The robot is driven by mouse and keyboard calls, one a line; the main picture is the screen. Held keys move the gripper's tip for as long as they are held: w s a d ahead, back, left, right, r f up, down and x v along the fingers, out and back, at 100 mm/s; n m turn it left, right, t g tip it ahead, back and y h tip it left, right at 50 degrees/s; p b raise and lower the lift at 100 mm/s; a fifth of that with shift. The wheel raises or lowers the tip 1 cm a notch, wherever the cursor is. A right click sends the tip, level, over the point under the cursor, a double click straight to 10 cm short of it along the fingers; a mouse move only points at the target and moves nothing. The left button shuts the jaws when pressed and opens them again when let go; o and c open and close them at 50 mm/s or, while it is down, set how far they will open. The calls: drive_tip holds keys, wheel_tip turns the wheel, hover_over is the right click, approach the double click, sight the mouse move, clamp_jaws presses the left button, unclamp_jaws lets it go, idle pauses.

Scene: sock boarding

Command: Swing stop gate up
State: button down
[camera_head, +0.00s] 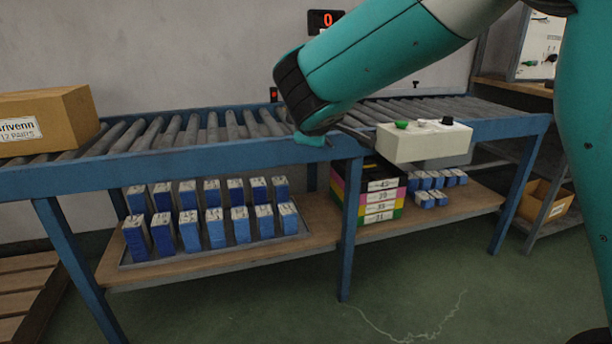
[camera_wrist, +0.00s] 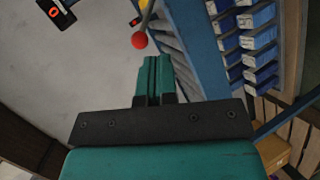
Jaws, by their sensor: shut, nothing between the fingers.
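In the wrist view a red ball knob (camera_wrist: 139,40) sits on the end of a grey rod (camera_wrist: 148,15), with a small yellow part at its top. I take this to be the stop gate's handle; the gate itself I cannot make out. My gripper (camera_wrist: 155,62) is shut and empty, its teal fingers together. In the picture the knob lies just beyond the fingertips, slightly left, and appears apart from them. In the head view my arm covers the knob and most of my gripper, at the roller conveyor (camera_head: 180,165).
A control box (camera_head: 424,143) with a green button and black knob juts from the conveyor's front rail, right of my gripper. A cardboard carton (camera_head: 45,118) stands on the left rollers. Blue boxes (camera_head: 215,228) and coloured boxes (camera_head: 378,200) fill the lower shelf. A counter (camera_head: 326,20) reads 0.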

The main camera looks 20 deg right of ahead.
drive_tip(key=w+a+f+n+t+h+b, duration=0.2)
drive_tip(key=f+b, duration=0.4)
drive_tip(key=b, duration=0.3)
drive_tip(key=w+a+f+n+t+h+b, duration=0.2)
drive_tip(key=f+n+t+h+b, duration=0.2)
drive_tip(key=b, duration=0.5)
wheel_tip(320, 180, down, 2)
drive_tip(key=shift+w+a+f+n+t, duration=0.15)
drive_tip(key=shift+a+f+n+t, duration=0.2)
drive_tip(key=shift+n+t, duration=0.4)
drive_tip(key=shift+r, duration=0.15)
drive_tip(key=s+d+r+p+x, duration=0.1)
drive_tip(key=d+p+x, duration=0.1)
drive_tip(key=p+x, duration=0.8)
drive_tip(key=shift+r+x, duration=0.25)
drive_tip(key=shift+x, duration=0.95)
